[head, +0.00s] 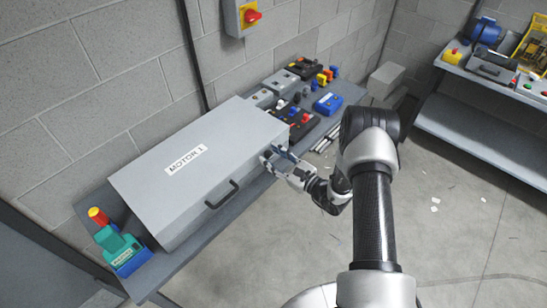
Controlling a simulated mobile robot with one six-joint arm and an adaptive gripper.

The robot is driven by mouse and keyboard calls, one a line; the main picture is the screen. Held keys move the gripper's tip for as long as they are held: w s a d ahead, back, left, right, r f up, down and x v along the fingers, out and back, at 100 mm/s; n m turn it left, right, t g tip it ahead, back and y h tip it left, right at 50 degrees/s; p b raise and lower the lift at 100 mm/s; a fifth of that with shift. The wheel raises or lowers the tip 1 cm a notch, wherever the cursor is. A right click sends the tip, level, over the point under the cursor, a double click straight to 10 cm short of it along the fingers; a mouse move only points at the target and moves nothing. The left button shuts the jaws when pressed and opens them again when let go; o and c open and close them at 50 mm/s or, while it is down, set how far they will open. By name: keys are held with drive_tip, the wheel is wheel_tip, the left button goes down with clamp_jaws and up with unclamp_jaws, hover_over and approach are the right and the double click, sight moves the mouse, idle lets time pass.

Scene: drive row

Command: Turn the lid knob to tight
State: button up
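A large grey box (212,165) labelled "MOTOR 1" lies on a grey bench, its lid down. A dark handle (222,196) is on its front face. My gripper (273,158) is at the right end of the box's front edge, its fingers pointing left toward the box. I cannot make out the lid knob; it may be hidden behind my fingers. I cannot tell whether the fingers touch anything or how far apart they are. My arm comes in from the right.
Switch boxes and coloured parts (298,112) crowd the bench right of the box. A teal device (118,246) and a red-yellow piece (98,216) stand at its left end. A red-yellow switch (248,16) is on the wall. A second bench (480,140) is at right. Floor between is mostly clear.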

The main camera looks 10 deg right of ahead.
clamp_jaws()
drive_tip(key=shift+m, duration=0.3)
drive_tip(key=m+b, duration=0.1)
drive_tip(key=m, duration=0.2)
drive_tip(key=shift+m, duration=0.3)
drive_tip(key=m, duration=0.4)
drive_tip(key=shift+d+f+m+b, duration=0.1)
drive_tip(key=shift+m+b, duration=0.2)
drive_tip(key=m, duration=0.4)
drive_tip(key=shift+w, duration=0.1)
drive_tip(key=m, duration=0.4)
drive_tip(key=shift+d+m, duration=0.1)
drive_tip(key=shift+m, duration=0.2)
drive_tip(key=shift+f, duration=0.1)
